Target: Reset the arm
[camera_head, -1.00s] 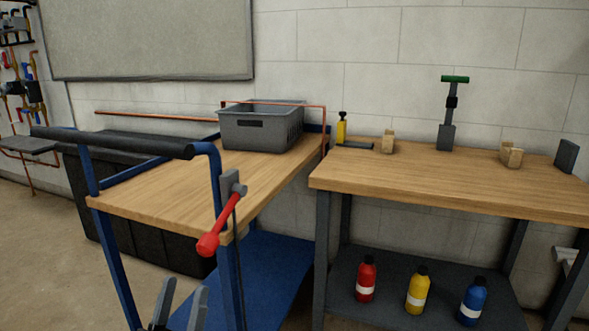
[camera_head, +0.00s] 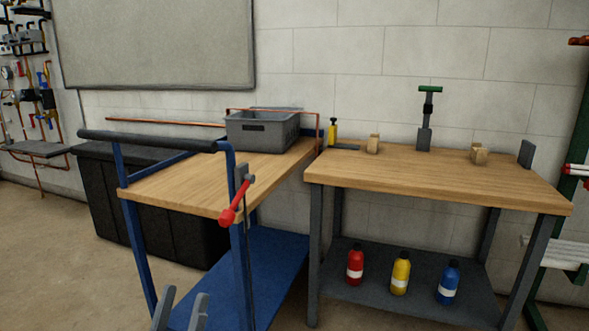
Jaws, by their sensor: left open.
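My left gripper (camera_head: 181,311) shows at the bottom edge of the head view, left of the middle. Its two grey fingers point up and stand apart, with nothing between them. It is low, in front of the blue cart's lower shelf and below the cart's wooden top. The rest of the left arm is outside the picture. My right gripper is not in view.
A blue cart with a wooden top (camera_head: 215,180), a red-handled lever (camera_head: 229,215) and a grey crate (camera_head: 262,131) stands ahead. A workbench (camera_head: 440,175) is to its right, with red (camera_head: 355,265), yellow and blue bottles on its lower shelf. Floor is open at left.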

